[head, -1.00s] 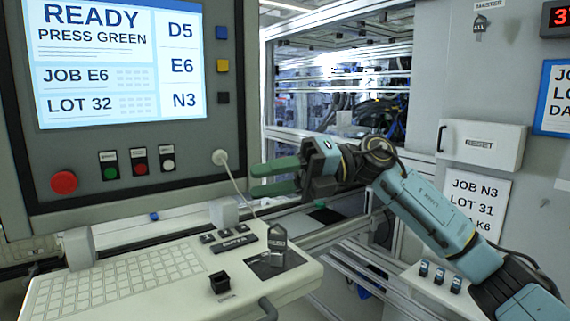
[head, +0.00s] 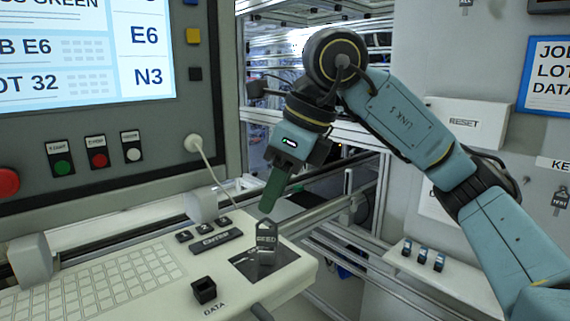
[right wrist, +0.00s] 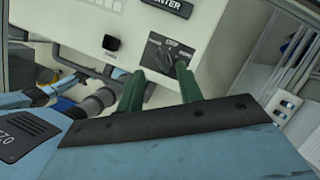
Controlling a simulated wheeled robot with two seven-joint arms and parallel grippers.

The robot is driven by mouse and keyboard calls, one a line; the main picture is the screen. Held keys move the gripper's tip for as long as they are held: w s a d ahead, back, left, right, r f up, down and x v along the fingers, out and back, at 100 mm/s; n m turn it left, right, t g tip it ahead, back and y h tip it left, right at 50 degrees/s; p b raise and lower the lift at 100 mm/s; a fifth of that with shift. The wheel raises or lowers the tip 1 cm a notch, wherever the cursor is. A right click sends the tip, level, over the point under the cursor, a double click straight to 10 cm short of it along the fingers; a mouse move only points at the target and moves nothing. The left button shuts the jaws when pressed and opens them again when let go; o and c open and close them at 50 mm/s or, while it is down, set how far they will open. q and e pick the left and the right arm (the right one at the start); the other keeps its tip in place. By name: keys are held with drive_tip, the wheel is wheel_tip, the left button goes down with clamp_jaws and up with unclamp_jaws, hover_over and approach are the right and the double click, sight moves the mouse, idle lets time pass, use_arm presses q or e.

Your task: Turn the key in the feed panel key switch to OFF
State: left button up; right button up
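The feed panel key switch is a dark square plate (head: 246,272) at the right end of the keyboard console. A grey key with a tag (head: 266,244) that seems to read FEED stands upright in it. In the right wrist view the plate (right wrist: 153,58) has white markings, one of which looks like OFF; which marking the key points to is unclear. My right gripper (head: 268,207) points down just above the key. Its green fingers are apart in the right wrist view (right wrist: 161,72), near the switch, with nothing held. My left gripper is out of view.
The console (head: 100,285) carries a keyboard, an ENTER key (head: 216,240) and a black DATA socket (head: 204,290). The monitor panel (head: 90,150) with push buttons rises behind it. A white cable (head: 212,170) hangs near the switch. A RESET box (head: 465,122) is on the right wall.

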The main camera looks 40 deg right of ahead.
sight(257, 232)
drive_tip(key=x, duration=0.7)
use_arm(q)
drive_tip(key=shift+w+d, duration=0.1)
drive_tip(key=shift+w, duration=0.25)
use_arm(e)
drive_tip(key=shift+w+a+f, duration=0.15)
drive_tip(key=shift+w+f, duration=0.1)
drive_tip(key=shift+f, duration=0.25)
clamp_jaws()
drive_tip(key=n, duration=0.2)
drive_tip(key=n+g+y, duration=0.1)
drive_tip(key=shift+s+n, duration=0.2)
drive_tip(key=shift+n, duration=0.2)
drive_tip(key=shift+s+a+n+g+y, duration=0.15)
drive_tip(key=shift+n+g+y, duration=0.2)
drive_tip(key=shift+n, duration=0.85)
drive_tip(key=n, duration=0.1)
drive_tip(key=n+g, duration=0.1)
drive_tip(key=n, duration=0.2)
drive_tip(key=shift+s+g, duration=0.25)
drive_tip(key=shift+g, duration=0.1)
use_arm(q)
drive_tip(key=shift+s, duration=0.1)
use_arm(e)
drive_tip(key=shift+c, duration=0.3)
unclamp_jaws()
